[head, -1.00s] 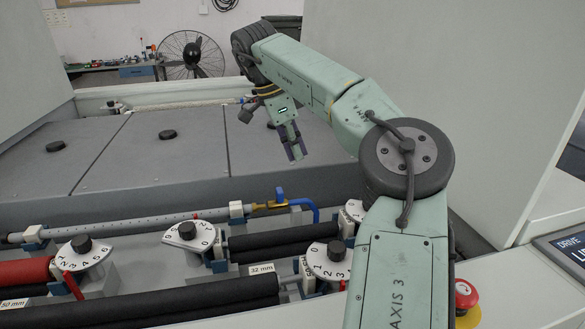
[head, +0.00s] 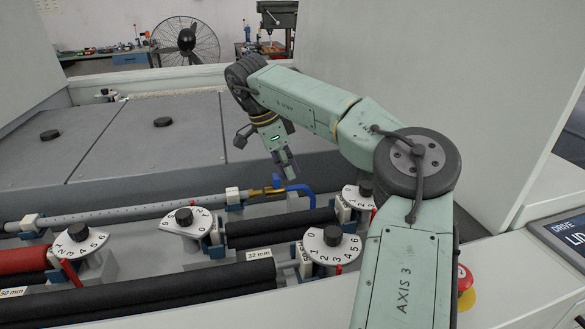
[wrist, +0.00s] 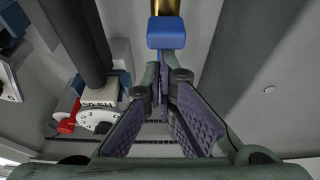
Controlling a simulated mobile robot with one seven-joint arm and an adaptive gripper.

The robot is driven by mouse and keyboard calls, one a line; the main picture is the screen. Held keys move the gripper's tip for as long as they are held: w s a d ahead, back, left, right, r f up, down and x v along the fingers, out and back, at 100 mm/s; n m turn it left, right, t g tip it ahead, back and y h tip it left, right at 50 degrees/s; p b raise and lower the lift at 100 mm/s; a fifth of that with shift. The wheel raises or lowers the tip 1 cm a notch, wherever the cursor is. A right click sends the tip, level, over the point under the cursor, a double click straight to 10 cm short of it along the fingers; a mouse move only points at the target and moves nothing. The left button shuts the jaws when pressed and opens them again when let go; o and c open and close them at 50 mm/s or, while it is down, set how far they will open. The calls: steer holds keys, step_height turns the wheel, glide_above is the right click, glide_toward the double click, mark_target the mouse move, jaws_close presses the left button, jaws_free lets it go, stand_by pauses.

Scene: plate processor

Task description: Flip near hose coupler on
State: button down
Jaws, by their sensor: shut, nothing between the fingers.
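The near hose coupler (head: 264,191) is a brass fitting at the right end of the grey ruled pipe, with a small blue lever (head: 277,184) and a blue hose (head: 300,190) running off to the right. My gripper (head: 289,170) points down just above and beside the lever, its fingers together and empty. In the wrist view the blue lever end (wrist: 166,33) and brass body (wrist: 166,7) lie just beyond the fingertips (wrist: 161,80). I cannot tell whether the fingers touch the lever.
Numbered dials with black knobs (head: 184,216), (head: 333,235) and black rollers (head: 150,296) lie in front of the coupler. Grey flat covers (head: 140,135) lie behind it. A red stop button (head: 464,277) and a display (head: 565,232) are at the right.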

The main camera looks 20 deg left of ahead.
steer(key=shift+s+a, duration=0.75)
steer(key=shift+a, duration=0.35)
steer(key=v, duration=1.2)
steer(key=shift+w+d, duration=0.1)
